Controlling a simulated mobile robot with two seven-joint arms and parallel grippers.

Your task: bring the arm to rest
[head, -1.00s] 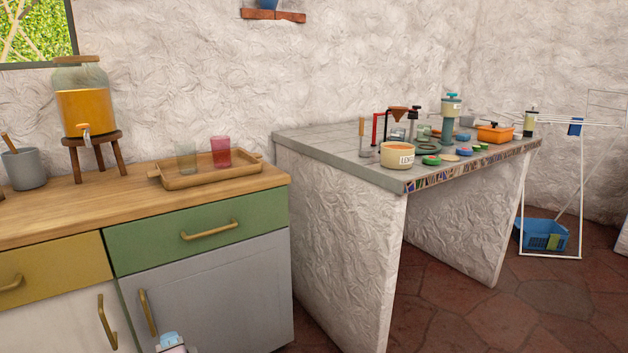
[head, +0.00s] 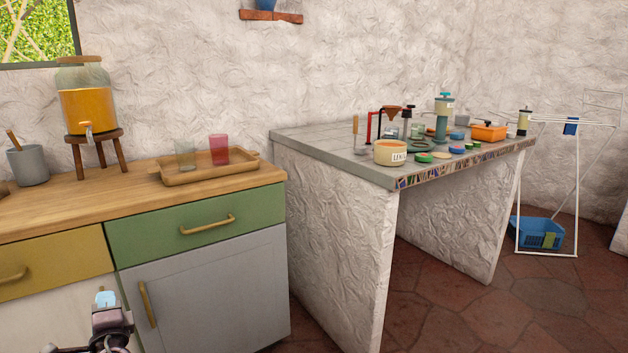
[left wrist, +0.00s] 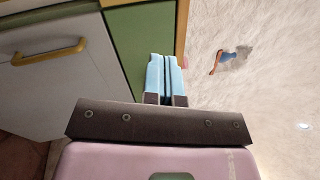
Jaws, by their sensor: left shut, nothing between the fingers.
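My left gripper (head: 106,299) shows at the bottom left of the head view, in front of the lower cabinet doors and below the drawers. In the left wrist view its two light-blue fingertips (left wrist: 165,73) are together with nothing between them. It is apart from the counter and holds no object. My right gripper is not in view.
The wooden counter (head: 60,205) has a green drawer (head: 150,245). On it are a drink dispenser (head: 88,110) and a tray (head: 185,178) with two glasses. A mosaic counter (head: 310,137) holding jars and tools stands at right. Tiled floor (head: 450,310) is open at right.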

